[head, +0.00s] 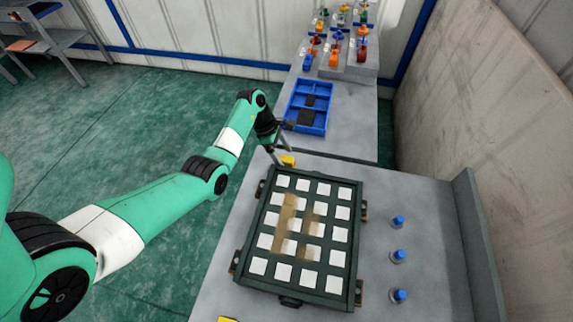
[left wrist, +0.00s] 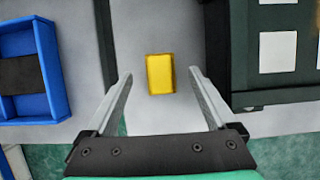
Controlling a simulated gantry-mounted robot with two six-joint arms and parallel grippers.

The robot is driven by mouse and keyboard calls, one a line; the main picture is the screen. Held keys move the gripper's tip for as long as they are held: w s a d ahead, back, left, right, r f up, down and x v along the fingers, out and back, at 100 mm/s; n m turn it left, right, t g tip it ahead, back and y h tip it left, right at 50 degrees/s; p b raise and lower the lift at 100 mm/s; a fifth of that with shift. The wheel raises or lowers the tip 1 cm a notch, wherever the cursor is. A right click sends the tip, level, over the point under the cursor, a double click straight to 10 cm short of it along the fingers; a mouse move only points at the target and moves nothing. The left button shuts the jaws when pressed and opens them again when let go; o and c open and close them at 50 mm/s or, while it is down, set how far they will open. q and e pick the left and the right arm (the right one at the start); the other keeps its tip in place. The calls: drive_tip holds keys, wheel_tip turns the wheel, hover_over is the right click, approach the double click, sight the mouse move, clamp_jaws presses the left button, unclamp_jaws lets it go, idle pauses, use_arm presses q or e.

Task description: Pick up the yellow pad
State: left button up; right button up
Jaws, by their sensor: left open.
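The yellow pad (left wrist: 160,74) lies flat on the grey table in the left wrist view, a small upright rectangle between and a little beyond the fingertips. In the head view the yellow pad (head: 288,160) shows at the far edge of the dark tray, just beside my left gripper (head: 279,157). My left gripper also shows in the left wrist view (left wrist: 161,74), with its two fingers wide apart, one on each side of the pad. Nothing is held between them. Whether the fingers are level with the pad is hard to tell. My right gripper does not show.
A dark tray (head: 237,277) with rows of white squares stands close to the pad. A blue bin (head: 328,115) is on the table behind. Several blue-capped bottles (head: 398,256) stand at right. Another yellow piece (head: 227,319) is at the front edge. Coloured parts stand at the back.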

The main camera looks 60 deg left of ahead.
sight(286, 159)
use_arm(q)
drive_tip(key=x, duration=0.2)
drive_tip(key=shift+d+f+b, duration=0.1)
drive_tip(key=shift+f+b, duration=0.2)
drive_tip(key=shift+f, duration=0.05)
drive_tip(key=shift+r, duration=0.1)
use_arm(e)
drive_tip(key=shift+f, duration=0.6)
use_arm(q)
clamp_jaws()
drive_tip(key=shift+r, duration=0.1)
wheel_tip(286, 159, up, 9)
drive_tip(key=p, duration=0.4)
drive_tip(key=shift+r, duration=0.4)
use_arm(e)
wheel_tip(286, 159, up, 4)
